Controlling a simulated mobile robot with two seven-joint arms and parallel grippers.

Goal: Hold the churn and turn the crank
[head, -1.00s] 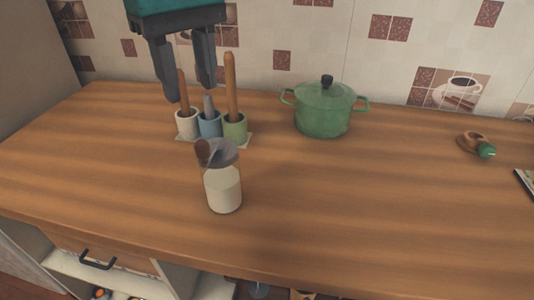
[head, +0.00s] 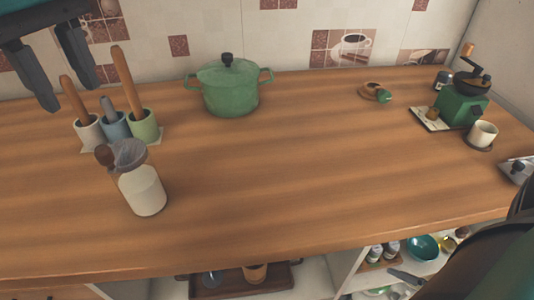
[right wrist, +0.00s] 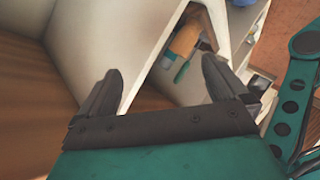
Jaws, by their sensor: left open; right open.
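The churn (head: 143,192) is a clear jar with white content, upright on the wooden counter (head: 290,170) at the left in the head view. Its grey lid (head: 128,153) carries a crank with a brown wooden knob (head: 103,154) on the left side. My left gripper (head: 71,96) is open and empty, at the upper left, apart from the churn. My right gripper (right wrist: 161,68) is open and empty in the right wrist view, with shelving and a cabinet side beyond it. The churn is not in that view.
A green lidded pot (head: 230,90) is at the back. A green grinder (head: 463,105) and a white cup (head: 483,134) stand at the right. The middle counter is clear. Open shelves (head: 420,262) lie below.

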